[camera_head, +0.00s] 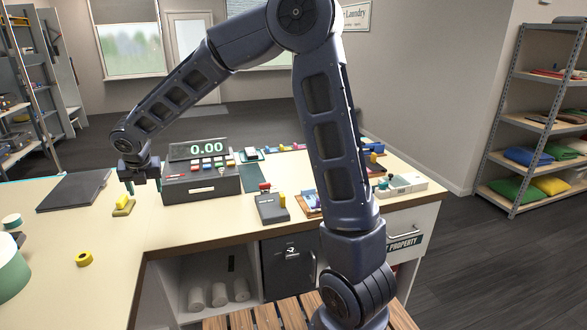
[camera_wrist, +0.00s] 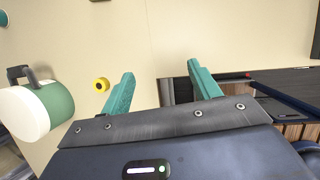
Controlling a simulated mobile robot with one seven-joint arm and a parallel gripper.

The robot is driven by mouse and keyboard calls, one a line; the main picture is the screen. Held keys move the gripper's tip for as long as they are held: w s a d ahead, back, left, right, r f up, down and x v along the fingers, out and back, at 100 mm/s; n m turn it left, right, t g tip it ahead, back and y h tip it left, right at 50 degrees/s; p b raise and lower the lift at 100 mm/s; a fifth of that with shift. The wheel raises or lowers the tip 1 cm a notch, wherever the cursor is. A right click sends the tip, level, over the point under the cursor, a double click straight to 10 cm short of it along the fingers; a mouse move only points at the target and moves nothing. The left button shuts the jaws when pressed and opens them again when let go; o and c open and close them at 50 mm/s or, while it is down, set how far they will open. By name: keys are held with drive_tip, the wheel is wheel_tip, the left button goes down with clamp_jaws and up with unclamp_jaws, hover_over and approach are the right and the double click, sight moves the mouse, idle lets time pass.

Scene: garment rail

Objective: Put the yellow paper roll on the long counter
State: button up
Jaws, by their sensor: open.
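A small yellow roll (camera_head: 84,258) with a dark centre lies on the pale countertop (camera_head: 165,228), towards the near left. It also shows in the wrist view (camera_wrist: 101,85), just left of my left finger. My gripper (camera_head: 142,185) is open and empty, to the right of and farther back than the roll, by the cash register. The gripper does not touch the roll.
A cash register (camera_head: 202,180) stands just right of my gripper, with a yellow-topped item (camera_head: 123,206) below it. A dark flat pad (camera_head: 75,190) lies at left. White rolls (camera_head: 219,294) lie on the shelf below.

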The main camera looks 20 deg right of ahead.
drive_tip(key=s+d+r+m+h, duration=0.1)
drive_tip(key=d+r+m, duration=0.2)
drive_tip(key=d+m, duration=0.5)
drive_tip(key=s+d+r+m+h, duration=0.1)
drive_tip(key=d+r+m, duration=0.25)
drive_tip(key=d, duration=0.85)
drive_tip(key=s+d+r+m+h, duration=0.1)
drive_tip(key=s+d+r+m, duration=0.15)
drive_tip(key=d+m, duration=0.6)
drive_tip(key=s+d+m+y, duration=0.1)
drive_tip(key=s+d+m, duration=1.4)
drive_tip(key=d, duration=0.4)
drive_tip(key=shift+s+m+y, duration=0.4)
drive_tip(key=shift+m, duration=0.5)
